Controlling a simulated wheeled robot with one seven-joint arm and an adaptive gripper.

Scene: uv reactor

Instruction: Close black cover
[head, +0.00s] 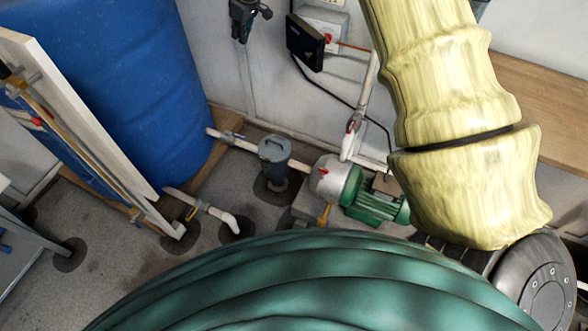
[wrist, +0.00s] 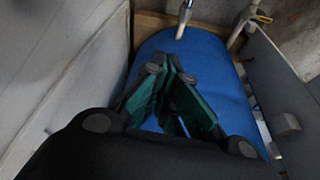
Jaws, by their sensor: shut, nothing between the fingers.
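The black cover (head: 305,43) is a dark, flat panel on the back wall in the head view. It stands out at an angle to the left of a small white box (head: 325,22) with a red knob (head: 327,38), so the knob is exposed. The cover does not show in the wrist view. My gripper (wrist: 172,64) shows in the wrist view with its fingertips together and nothing between them. My arm fills the right of the head view, away from the cover.
A large blue barrel (head: 130,75) stands left of the cover; it also fills the wrist view's middle (wrist: 205,60). A green pump (head: 350,185) with white pipes is on the floor below. A wooden shelf (head: 535,105) is at right.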

